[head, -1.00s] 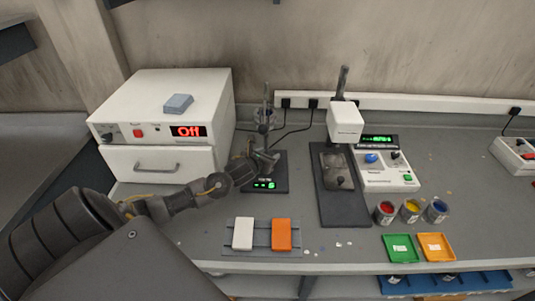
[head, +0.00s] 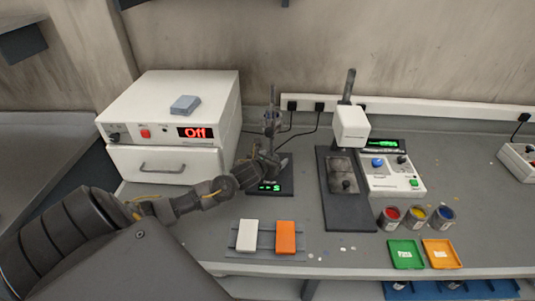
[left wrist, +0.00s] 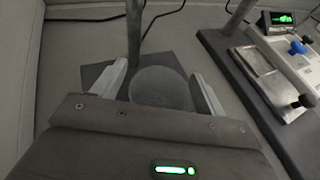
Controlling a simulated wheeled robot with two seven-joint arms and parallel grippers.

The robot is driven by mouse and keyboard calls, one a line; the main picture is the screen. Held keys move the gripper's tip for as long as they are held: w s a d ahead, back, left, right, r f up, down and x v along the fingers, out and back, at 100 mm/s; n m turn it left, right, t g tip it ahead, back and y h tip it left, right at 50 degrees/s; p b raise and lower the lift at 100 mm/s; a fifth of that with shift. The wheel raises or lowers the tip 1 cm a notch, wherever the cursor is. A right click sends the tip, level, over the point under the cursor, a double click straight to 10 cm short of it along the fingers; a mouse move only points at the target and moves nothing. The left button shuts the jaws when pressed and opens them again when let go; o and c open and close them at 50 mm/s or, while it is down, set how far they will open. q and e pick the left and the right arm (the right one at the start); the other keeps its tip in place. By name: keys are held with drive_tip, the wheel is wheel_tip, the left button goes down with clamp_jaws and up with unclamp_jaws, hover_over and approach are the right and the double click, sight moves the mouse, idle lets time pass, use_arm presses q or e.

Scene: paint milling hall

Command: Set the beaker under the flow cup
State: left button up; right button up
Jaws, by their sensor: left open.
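The flow cup (head: 271,121) sits on an upright rod above a dark base plate with a green display (head: 283,186), behind my left arm. My left gripper (head: 270,163) is over this base, low beneath the flow cup. In the left wrist view its two pale fingers (left wrist: 158,88) stand apart, one on each side of a round grey translucent vessel, which looks like the beaker (left wrist: 160,86). The vessel is over the dark plate beside the rod. I cannot tell whether it rests on the plate. In the head view my gripper mostly hides it. My right gripper is not in view.
A white oven (head: 170,105) reading "Off" stands left of my gripper. A mill stand (head: 342,205) and its control box (head: 392,178) are close on the right. White and orange blocks (head: 285,237) lie in front. Paint cans (head: 416,217) stand at the right.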

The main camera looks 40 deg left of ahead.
use_arm(q)
drive_tip(key=b+v, duration=0.3)
drive_tip(key=v, duration=0.7)
drive_tip(key=shift+s, duration=0.35)
drive_tip(key=shift+s+d+r, duration=0.15)
drive_tip(key=shift+s+r, duration=0.2)
drive_tip(key=shift+s, duration=0.2)
